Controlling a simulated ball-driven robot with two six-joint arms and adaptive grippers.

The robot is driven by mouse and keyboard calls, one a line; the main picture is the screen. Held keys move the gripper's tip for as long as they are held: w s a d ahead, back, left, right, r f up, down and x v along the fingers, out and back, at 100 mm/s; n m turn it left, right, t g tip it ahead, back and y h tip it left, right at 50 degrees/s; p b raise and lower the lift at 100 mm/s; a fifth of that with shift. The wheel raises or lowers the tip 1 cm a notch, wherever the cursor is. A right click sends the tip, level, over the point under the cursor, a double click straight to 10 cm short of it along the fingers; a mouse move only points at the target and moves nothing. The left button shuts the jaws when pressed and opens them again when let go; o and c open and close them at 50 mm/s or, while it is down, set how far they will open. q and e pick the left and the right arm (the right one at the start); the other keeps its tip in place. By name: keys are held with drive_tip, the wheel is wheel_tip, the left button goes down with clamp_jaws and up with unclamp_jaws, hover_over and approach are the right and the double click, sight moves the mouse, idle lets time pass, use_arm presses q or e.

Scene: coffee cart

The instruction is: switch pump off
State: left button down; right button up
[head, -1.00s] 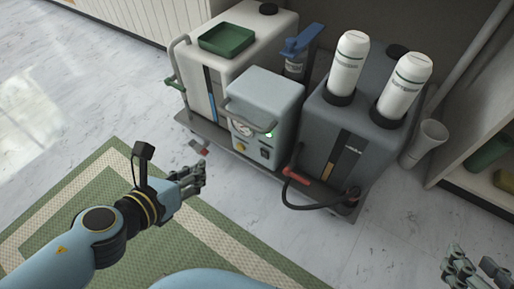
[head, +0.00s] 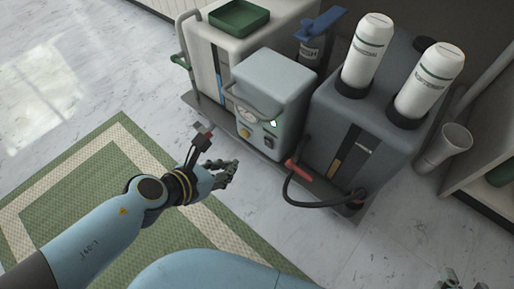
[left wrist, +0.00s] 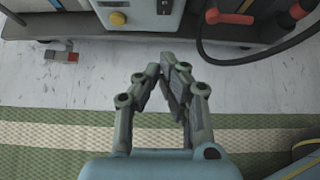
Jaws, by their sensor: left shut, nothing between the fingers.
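The pump is a pale grey-blue box (head: 275,85) in the middle of the cart. Its front carries a gauge, a yellow knob (head: 245,132), a small lit green light (head: 273,123) and a dark switch (head: 268,142). The switch also shows at the top edge of the left wrist view (left wrist: 165,6), with the yellow knob (left wrist: 118,18) left of it. My left gripper (head: 234,166) is shut and empty, in front of and below the pump panel, apart from it. My right gripper (head: 464,281) is cut off at the bottom right edge; its fingers are unclear.
A white tank with a green tray (head: 239,17) stands left of the pump. A dark grey tank (head: 345,130) with two white bottles stands right. A black hose with a red handle (head: 299,170) loops low in front.

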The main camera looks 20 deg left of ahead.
use_arm(q)
drive_tip(key=f, duration=0.1)
drive_tip(key=b, duration=0.5)
approach(266, 145)
drive_tip(key=shift+x, duration=2.6)
use_arm(e)
drive_tip(key=w+a+r+n+t+y, duration=0.1)
drive_tip(key=w+r+t, duration=0.4)
drive_tip(key=r, duration=0.6)
drive_tip(key=w+a+r+n+t+y, duration=0.1)
drive_tip(key=w+r+t, duration=0.4)
drive_tip(key=r, duration=0.6)
drive_tip(key=shift+w+a+n+t+y, duration=0.35)
drive_tip(key=shift+t+y, duration=0.45)
drive_tip(key=shift+t, duration=0.4)
use_arm(q)
drive_tip(key=shift+p, duration=0.3)
use_arm(e)
drive_tip(key=shift+s+r, duration=0.1)
drive_tip(key=shift+r, duration=0.05)
